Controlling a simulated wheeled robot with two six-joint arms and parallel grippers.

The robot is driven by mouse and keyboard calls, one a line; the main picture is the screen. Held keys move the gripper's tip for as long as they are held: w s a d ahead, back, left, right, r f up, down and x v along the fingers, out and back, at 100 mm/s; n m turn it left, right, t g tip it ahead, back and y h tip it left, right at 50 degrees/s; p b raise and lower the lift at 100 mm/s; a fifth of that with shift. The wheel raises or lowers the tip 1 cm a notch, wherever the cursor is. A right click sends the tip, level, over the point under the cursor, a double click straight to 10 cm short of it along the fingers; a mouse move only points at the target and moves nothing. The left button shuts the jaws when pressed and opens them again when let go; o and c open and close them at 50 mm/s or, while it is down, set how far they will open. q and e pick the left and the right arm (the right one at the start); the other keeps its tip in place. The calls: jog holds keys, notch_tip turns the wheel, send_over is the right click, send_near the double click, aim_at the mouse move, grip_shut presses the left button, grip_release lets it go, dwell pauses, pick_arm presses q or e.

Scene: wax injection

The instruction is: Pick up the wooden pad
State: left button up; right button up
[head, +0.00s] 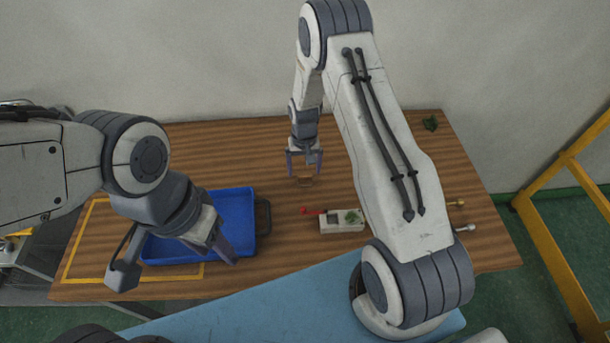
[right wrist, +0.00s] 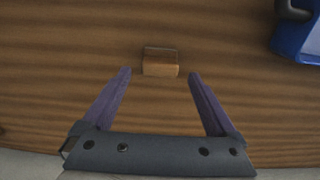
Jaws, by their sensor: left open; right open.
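The wooden pad (head: 305,182) is a small brown block lying on the wooden table. In the right wrist view the pad (right wrist: 160,63) sits just beyond the fingertips, roughly centred between them. My right gripper (head: 304,166) is open and points down above the table close to the pad; its purple fingers also show in the right wrist view (right wrist: 158,74). It holds nothing. My left gripper (head: 226,252) is open over the blue tray (head: 252,197), at its right front part. One of its fingers is plain to see, the rest is partly hidden by the wrist.
A white box (head: 341,227) with a green piece on it and a red-tipped item (head: 312,212) lie right of the tray. A dark green object (head: 430,123) sits at the back right. A yellow frame (head: 565,240) stands right of the table. The table's back left is clear.

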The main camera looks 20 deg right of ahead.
jog(key=shift+f+p, duration=0.3)
jog(key=shift+f, duration=1.05)
pick_arm(q)
jog(key=shift+r, duration=0.6)
pick_arm(e)
jog(key=shift+c, duration=0.3)
jog(key=c, duration=1.4)
jog(key=shift+o, duration=0.2)
pick_arm(q)
jog(key=shift+f, duration=0.15)
pick_arm(e)
jog(key=shift+r, duration=0.2)
jog(key=shift+r+b, duration=0.2)
jog(key=shift+b, duration=0.1)
jog(key=r+b, duration=0.2)
jog(key=r, duration=0.1)
jog(key=shift+d+r, duration=0.2)
jog(key=shift+r, duration=0.05)
pick_arm(q)
notch_tip(320, 180, down, 5)
jog(key=b, duration=0.3)
jog(key=shift+f, duration=0.15)
pick_arm(e)
jog(key=s+d+r, duration=0.6)
jog(key=s+d, duration=0.1)
jog(key=s, duration=0.2)
jog(key=shift+s+r, duration=0.15)
jog(key=shift+r, duration=0.25)
